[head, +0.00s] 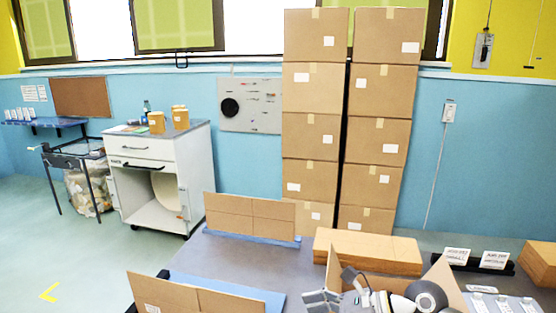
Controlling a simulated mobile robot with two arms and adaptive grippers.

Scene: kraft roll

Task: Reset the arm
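My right gripper (328,297) shows at the bottom edge of the head view, with grey and black fingers and a white and black wrist coming in from the right. It is in front of an open cardboard box (446,284) whose flaps stand up around it. I cannot tell whether its fingers are apart or closed, and I see nothing clearly held in it. My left gripper is not in view.
The grey table (230,255) carries a stack of flat cardboard (368,250), upright cardboard pieces (250,218) on blue mats and a black label holder (475,262). Tall box stacks (312,85) stand behind.

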